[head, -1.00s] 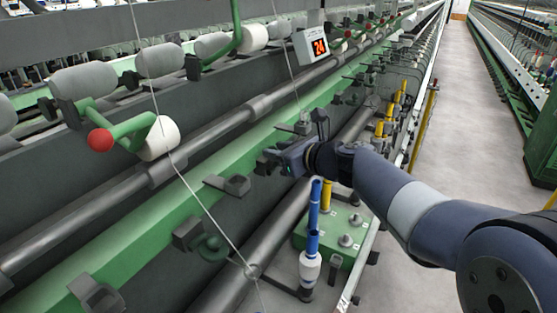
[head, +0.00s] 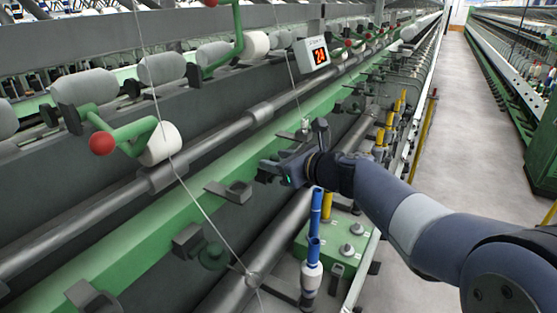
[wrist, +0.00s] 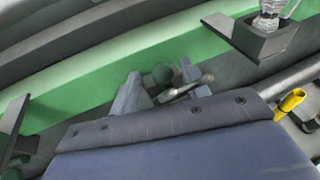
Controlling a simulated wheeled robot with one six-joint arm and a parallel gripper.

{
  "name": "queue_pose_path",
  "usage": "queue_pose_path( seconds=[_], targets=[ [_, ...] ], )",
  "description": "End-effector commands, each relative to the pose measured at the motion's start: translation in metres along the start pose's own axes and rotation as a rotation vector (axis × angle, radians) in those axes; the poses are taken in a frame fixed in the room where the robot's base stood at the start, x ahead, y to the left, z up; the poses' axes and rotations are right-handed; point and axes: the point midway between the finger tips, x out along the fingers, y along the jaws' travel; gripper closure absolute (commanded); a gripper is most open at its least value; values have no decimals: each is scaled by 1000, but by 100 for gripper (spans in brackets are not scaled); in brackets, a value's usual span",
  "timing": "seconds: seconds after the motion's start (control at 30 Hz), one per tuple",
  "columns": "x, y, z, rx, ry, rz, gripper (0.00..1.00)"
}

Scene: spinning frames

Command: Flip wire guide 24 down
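The orange-digit sign 24 (head: 319,56) hangs over the machine, with a thread running down from it. My gripper (head: 268,172) is at the green rail (head: 172,218), below and left of the sign. In the wrist view, my gripper's grey fingers (wrist: 160,92) stand either side of a small green knob (wrist: 162,74) and a grey metal piece (wrist: 182,90), likely part of a wire guide. I cannot tell whether they touch it. Another dark guide plate (wrist: 252,40) sticks out from the rail at upper right. A flat dark guide (head: 230,191) sits left of my gripper.
A green box (head: 345,238) with knobs and a blue spindle tube (head: 315,215) stand below my arm. Red-ended green handles (head: 103,143) and grey rollers hang over the rail at left. The aisle floor (head: 465,130) is clear at right.

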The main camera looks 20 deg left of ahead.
Motion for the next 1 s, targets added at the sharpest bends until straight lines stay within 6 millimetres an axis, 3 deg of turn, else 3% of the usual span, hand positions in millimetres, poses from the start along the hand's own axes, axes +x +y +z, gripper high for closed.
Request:
queue_pose_path(
  seconds=[0.17,0.7,1.0],
  targets=[
    [-9,-1,0,-1,-1,-3,56],
    [-98,0,0,-1,-1,-1,56],
    [-108,1,0,0,0,2,56]
  ],
)
